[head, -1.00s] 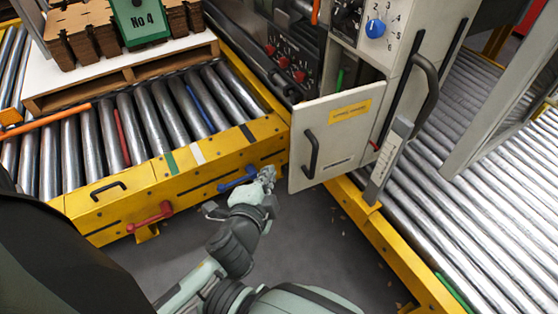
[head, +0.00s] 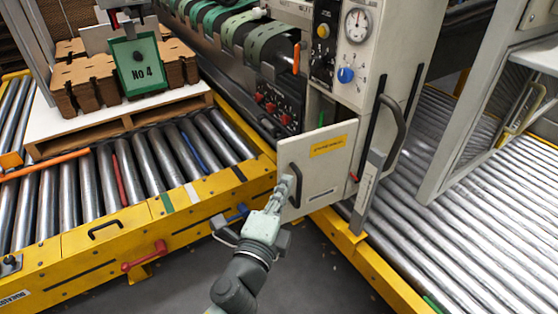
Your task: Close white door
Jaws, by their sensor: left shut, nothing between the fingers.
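The white door (head: 325,161) stands ajar on the front of the machine cabinet (head: 351,94), with a yellow label and a black handle. A dark gap shows above the door's top edge. My left gripper (head: 287,184) is shut and empty. It is at the door's left edge, near the black handle; I cannot tell whether it touches the door. My right gripper is not in view.
Yellow-framed roller conveyors lie to the left (head: 140,190) and right (head: 480,170). A pallet of brown pieces (head: 90,80) stands at the upper left. Grey floor lies between the conveyors.

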